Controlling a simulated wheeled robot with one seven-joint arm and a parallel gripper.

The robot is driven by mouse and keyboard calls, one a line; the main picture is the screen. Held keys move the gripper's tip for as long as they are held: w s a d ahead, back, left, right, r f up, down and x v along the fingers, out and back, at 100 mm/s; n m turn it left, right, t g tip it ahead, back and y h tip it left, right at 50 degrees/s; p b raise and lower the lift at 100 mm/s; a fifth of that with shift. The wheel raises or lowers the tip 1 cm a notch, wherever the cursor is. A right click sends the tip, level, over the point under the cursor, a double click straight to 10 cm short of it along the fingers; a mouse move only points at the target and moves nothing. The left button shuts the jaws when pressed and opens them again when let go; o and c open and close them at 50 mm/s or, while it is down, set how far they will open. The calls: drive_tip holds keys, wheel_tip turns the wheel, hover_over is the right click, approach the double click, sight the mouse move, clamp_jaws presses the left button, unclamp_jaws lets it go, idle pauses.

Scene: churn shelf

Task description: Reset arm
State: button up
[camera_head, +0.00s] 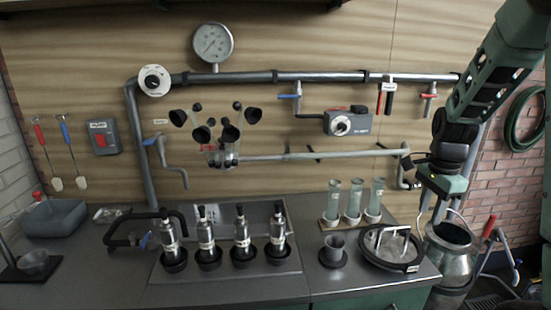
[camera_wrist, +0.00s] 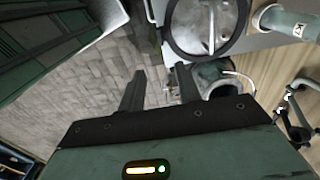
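My arm comes down from the upper right in the head view. My gripper shows at the bottom of the wrist view, with two dark fingers (camera_wrist: 157,88) spread apart and nothing between them. In the head view its lower end hangs above and beside the metal churn (camera_head: 450,250), to the right of the counter; the fingers are hard to make out there. The churn also shows in the wrist view (camera_wrist: 212,78), to the right of the fingers and apart from them.
The counter (camera_head: 225,290) carries several metal teat cups (camera_head: 241,240), glass tubes (camera_head: 354,200) and a round lid (camera_head: 390,247) near its right end. A pipe (camera_head: 320,76) with valves and a gauge (camera_head: 213,43) runs along the wall. Paved floor (camera_wrist: 90,90) lies below my gripper.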

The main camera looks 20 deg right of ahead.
drive_tip(key=a+r+n, duration=0.2)
drive_tip(key=a+n, duration=1)
drive_tip(key=a, duration=1.1)
drive_tip(key=s+a+n, duration=1.6)
drive_tip(key=a, duration=0.1)
drive_tip(key=shift+s+a+r+y, duration=0.2)
drive_tip(key=shift+a+r+y, duration=0.1)
drive_tip(key=shift+r, duration=0.1)
drive_tip(key=shift+d, duration=0.1)
